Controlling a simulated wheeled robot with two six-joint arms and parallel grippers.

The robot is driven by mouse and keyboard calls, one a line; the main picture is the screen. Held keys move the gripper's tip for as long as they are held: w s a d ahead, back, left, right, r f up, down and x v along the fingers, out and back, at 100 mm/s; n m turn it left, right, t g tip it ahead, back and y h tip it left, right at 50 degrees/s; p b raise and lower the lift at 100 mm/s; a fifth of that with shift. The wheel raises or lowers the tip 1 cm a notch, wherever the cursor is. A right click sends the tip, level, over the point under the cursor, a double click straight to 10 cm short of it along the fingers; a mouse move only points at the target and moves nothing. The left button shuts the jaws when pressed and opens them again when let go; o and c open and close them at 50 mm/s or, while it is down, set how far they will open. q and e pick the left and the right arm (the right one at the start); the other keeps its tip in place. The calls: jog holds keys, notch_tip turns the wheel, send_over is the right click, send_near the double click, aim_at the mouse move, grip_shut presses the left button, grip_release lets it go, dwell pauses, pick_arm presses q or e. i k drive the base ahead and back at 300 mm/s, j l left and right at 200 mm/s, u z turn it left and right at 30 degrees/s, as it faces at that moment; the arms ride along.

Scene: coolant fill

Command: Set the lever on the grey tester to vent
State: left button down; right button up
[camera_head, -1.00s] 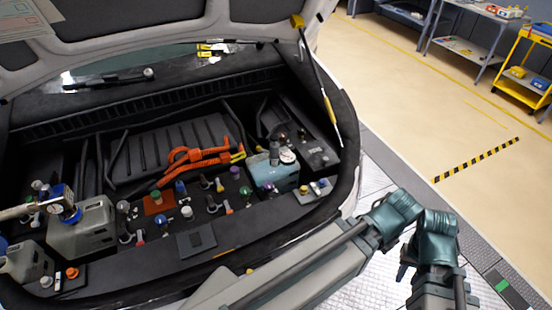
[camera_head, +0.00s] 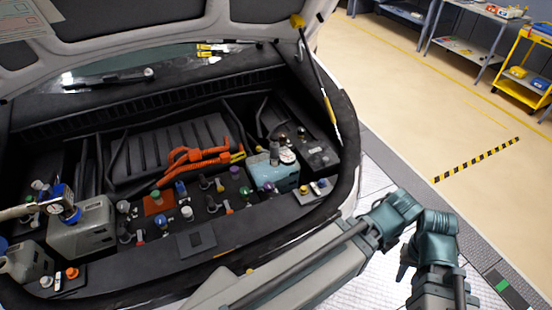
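Two gauge fittings stand in the open car bay. One, with a grey cylindrical body (camera_head: 275,153) and a round white dial (camera_head: 287,156), is on the blue-teal tank (camera_head: 272,174) at the right. The other, with blue parts (camera_head: 68,208), is on the grey tank (camera_head: 90,232) at the left. The grey-bodied one looks like the grey tester; its lever and setting are too small to make out. My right arm's end (camera_head: 437,285) is at the lower right, outside the car and apart from both fittings. Its fingers cannot be made out.
Several coloured caps and knobs (camera_head: 187,212) crowd the middle of the bay. Orange cables (camera_head: 195,158) lie behind them. The raised lid (camera_head: 150,35) hangs above, with a strut (camera_head: 322,90) at the right. The floor (camera_head: 430,110) right of the car is clear.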

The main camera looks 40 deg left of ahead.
aim_at(259, 148)
jog(key=i+l+u, duration=0.1)
jog(key=u, duration=0.7)
jog(key=j+u, duration=0.15)
jog(key=u, duration=0.35)
jog(key=k, duration=0.05)
